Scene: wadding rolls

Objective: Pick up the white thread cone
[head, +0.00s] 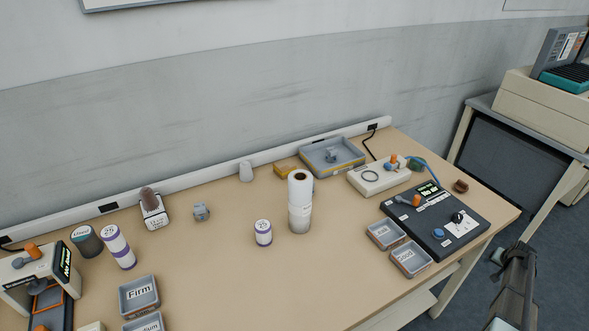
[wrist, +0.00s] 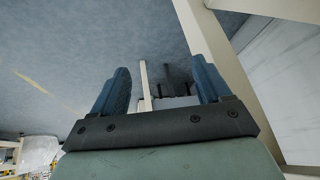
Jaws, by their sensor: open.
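The white thread cone (head: 246,172) is a small, pale, tapered piece standing upright at the back of the table, near the wall rail. In the head view my gripper (head: 514,256) is at the lower right, off the table's right side and far from the cone. In the wrist view my gripper (wrist: 161,84) shows two blue fingers spread apart with nothing between them. The wrist view looks toward the floor and table legs, and the cone is not in it.
A tall white roll (head: 299,205) stands right of and in front of the cone, with a small purple-banded roll (head: 263,233) nearby. A yellow box (head: 289,170) and grey tray (head: 332,157) lie right of the cone. A grey clip-like block (head: 201,212) sits left. The front middle table is clear.

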